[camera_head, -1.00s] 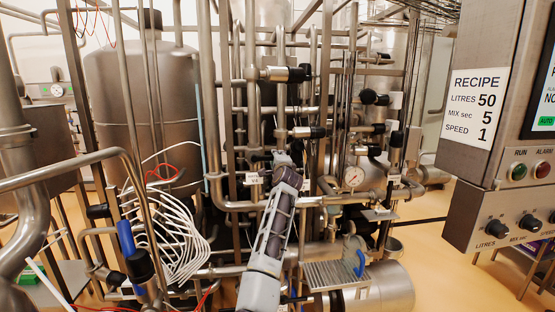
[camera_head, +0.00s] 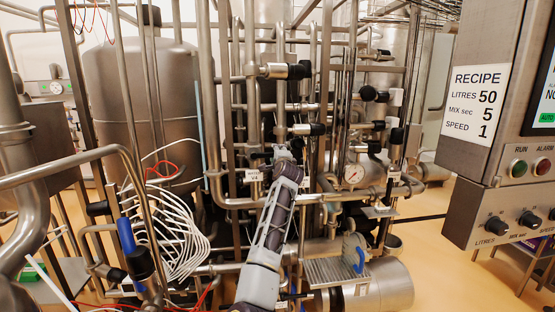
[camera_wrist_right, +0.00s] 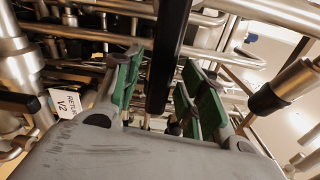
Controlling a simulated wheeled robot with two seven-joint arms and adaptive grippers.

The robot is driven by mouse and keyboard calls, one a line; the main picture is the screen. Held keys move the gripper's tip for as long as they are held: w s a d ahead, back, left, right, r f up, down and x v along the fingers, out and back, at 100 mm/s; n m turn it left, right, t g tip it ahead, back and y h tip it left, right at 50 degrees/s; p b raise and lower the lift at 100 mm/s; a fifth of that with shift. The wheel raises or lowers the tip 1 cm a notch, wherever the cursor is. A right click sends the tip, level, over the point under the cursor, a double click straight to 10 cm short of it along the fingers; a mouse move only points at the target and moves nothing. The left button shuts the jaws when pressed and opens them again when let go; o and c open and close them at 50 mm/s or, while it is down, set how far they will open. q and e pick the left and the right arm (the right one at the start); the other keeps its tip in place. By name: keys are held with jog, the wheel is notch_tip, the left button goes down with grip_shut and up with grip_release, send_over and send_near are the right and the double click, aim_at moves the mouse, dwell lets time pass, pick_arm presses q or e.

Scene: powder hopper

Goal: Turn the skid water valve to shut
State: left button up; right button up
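My right gripper (camera_head: 283,152) reaches up into the pipework in the head view, its fingers small and partly hidden. In the right wrist view its green-padded fingers (camera_wrist_right: 163,92) are apart, and a dark bar (camera_wrist_right: 168,55) runs between and beyond them. I cannot tell whether the pads touch it. Black-ended valve handles show at the upper middle (camera_head: 299,71) and just right of the gripper (camera_head: 317,130). My left gripper is not in view.
Pipes crowd my right arm on both sides. A pressure gauge (camera_head: 353,174) and a blue handle (camera_head: 359,261) are to its right. White hoses (camera_head: 175,245) hang to its left. A control panel (camera_head: 490,215) with knobs stands at the right. Open floor (camera_head: 425,245) shows between.

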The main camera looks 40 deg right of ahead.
jog(key=r, duration=0.7)
jog(key=shift+w+a+r, duration=0.1)
jog(key=shift+a+r, duration=0.1)
jog(key=shift+r, duration=0.1)
jog(key=shift+s+r, duration=0.2)
jog(key=shift+r, duration=0.45)
jog(key=shift+s+a, duration=0.1)
jog(key=shift+a, duration=0.05)
